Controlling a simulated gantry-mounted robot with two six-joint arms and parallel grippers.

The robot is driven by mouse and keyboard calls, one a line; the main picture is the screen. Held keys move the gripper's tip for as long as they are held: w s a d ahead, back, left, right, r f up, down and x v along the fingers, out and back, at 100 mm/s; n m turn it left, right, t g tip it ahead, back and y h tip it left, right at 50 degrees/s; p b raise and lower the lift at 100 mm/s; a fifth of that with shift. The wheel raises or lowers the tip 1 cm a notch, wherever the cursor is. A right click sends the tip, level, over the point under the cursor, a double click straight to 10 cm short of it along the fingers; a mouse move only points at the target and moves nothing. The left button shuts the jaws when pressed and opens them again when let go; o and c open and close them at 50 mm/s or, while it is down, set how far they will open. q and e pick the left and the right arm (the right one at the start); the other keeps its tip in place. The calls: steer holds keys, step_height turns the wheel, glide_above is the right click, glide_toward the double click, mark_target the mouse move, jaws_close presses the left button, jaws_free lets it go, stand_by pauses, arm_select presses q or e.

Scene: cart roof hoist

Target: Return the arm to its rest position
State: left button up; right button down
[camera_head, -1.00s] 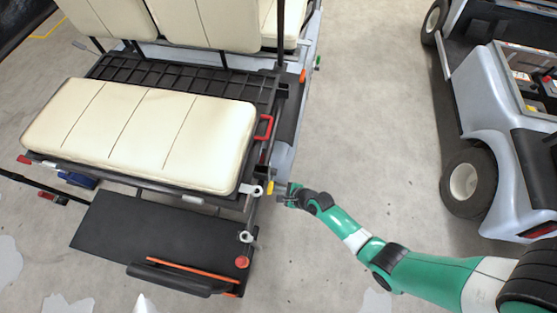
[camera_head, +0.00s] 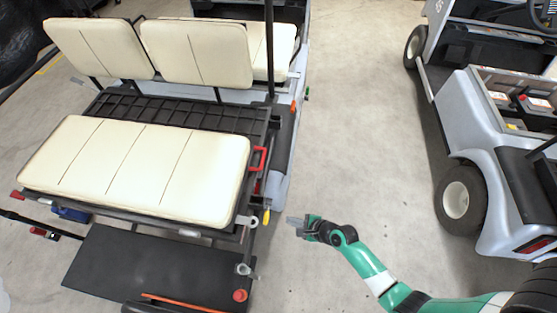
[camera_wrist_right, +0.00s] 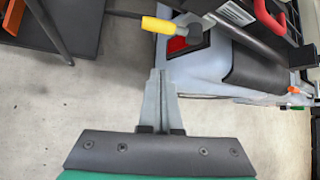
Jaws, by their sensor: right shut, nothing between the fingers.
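My right arm (camera_head: 372,272) is green and white and reaches in from the lower right in the head view. Its gripper (camera_head: 294,224) is over the bare floor, to the right of the cart's rear corner and apart from it. In the right wrist view the gripper (camera_wrist_right: 160,78) has its grey fingers together with nothing between them. A yellow-tipped lever (camera_wrist_right: 162,25) on the cart lies beyond the fingertips, and it also shows in the head view (camera_head: 266,217). My left gripper is not in view.
The cart with the cream rear seat (camera_head: 135,170) and a red handle (camera_head: 259,159) fills the left. A black footboard (camera_head: 140,268) juts from its rear. A second cart (camera_head: 490,160) stands at the right. Bare floor (camera_head: 365,130) lies between the carts.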

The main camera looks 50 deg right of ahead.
steer(key=shift+w, duration=0.1)
steer(key=w+r+n+t, duration=0.3)
steer(key=w+r+n, duration=0.3)
steer(key=r, duration=0.6)
steer(key=w+r+n+t, duration=0.25)
steer(key=w+r, duration=0.45)
steer(key=r, duration=0.5)
steer(key=w+r+n+t, duration=0.2)
steer(key=w+r+n, duration=0.4)
steer(key=r, duration=0.6)
steer(key=a+r+n+t, duration=0.3)
steer(key=r+n+t, duration=0.1)
steer(key=r, duration=1.1)
steer(key=s+a+r+n+t+p, duration=0.1)
steer(key=s+a+r+n+t, duration=0.3)
steer(key=r, duration=0.7)
steer(key=s+d+r+n+t+y+p, duration=0.1)
steer(key=s+r+n+p, duration=0.15)
steer(key=s+r, duration=0.55)
steer(key=s+a+r+n+t+p, duration=0.1)
steer(key=s+a+r+n+t, duration=0.2)
steer(key=r, duration=1)
step_height(320, 180, up, 32)
steer(key=w+d+g+p, duration=0.1)
steer(key=p, duration=3.1)
steer(key=shift+d+n, duration=0.25)
steer(key=shift+n, duration=0.15)
